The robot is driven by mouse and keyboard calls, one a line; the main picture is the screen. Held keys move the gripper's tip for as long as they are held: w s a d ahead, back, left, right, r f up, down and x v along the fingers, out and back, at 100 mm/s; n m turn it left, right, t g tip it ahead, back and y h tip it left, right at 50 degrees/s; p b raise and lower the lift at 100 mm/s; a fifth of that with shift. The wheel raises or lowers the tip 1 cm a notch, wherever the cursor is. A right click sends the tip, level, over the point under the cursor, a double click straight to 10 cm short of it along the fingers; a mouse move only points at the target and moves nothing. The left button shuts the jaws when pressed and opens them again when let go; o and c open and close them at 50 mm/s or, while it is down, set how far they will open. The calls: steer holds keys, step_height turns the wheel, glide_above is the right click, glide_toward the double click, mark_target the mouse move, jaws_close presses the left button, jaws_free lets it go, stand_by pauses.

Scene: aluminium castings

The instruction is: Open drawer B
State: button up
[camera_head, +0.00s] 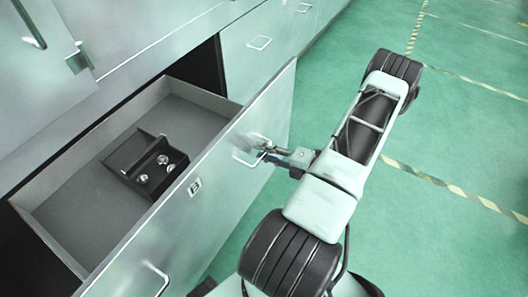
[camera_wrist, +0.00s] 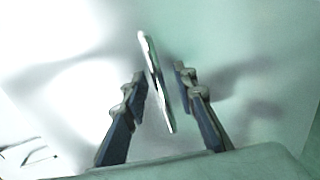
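The drawer (camera_head: 215,180) stands pulled far out of the cabinet, with its inside showing. A small label (camera_head: 194,186) sits on its front; I cannot read its letter surely. The front has a bar handle (camera_head: 235,157) near its right end and another (camera_head: 157,278) near its lower left end. My gripper (camera_head: 262,150) is at the right handle. In the wrist view, the handle bar (camera_wrist: 155,82) stands between the two fingers of my gripper (camera_wrist: 160,75), with a gap visible on each side. The fingers are open and not closed on the bar.
Inside the drawer is a dark divided tray (camera_head: 145,165) with several small shiny round parts. Other closed cabinet fronts (camera_head: 250,60) stand behind and beside it. Green floor (camera_head: 430,240) with striped tape lines lies clear at the right.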

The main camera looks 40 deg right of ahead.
steer(key=v, duration=1.2)
stand_by(0.4)
